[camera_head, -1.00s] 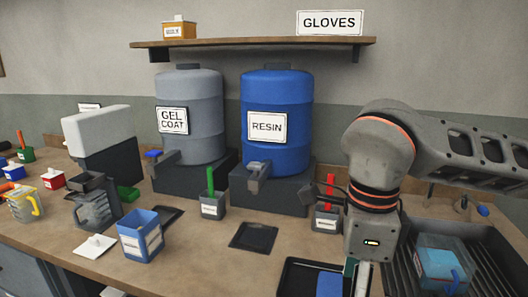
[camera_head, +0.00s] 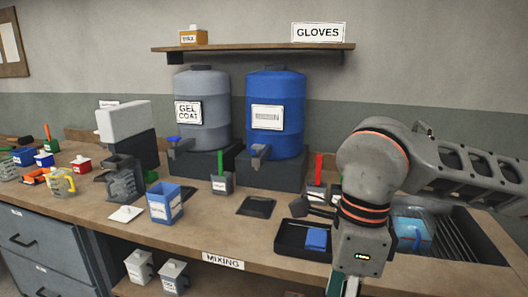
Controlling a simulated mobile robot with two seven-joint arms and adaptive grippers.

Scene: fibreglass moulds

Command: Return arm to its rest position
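My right arm (camera_head: 372,170) comes in from the right, bent downward at the wrist. My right gripper (camera_head: 345,284) points down at the bottom edge of the head view, in front of the bench. Its fingertips are cut off or hidden, so I cannot tell whether it is open or shut. My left arm and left gripper are not in view.
A black tray (camera_head: 290,246) with a blue block (camera_head: 316,238) lies close left of my wrist. A ribbed basin (camera_head: 465,238) with a blue container (camera_head: 411,232) is behind my forearm. A blue bucket (camera_head: 164,204) and several small containers stand left. Drums (camera_head: 277,115) stand behind.

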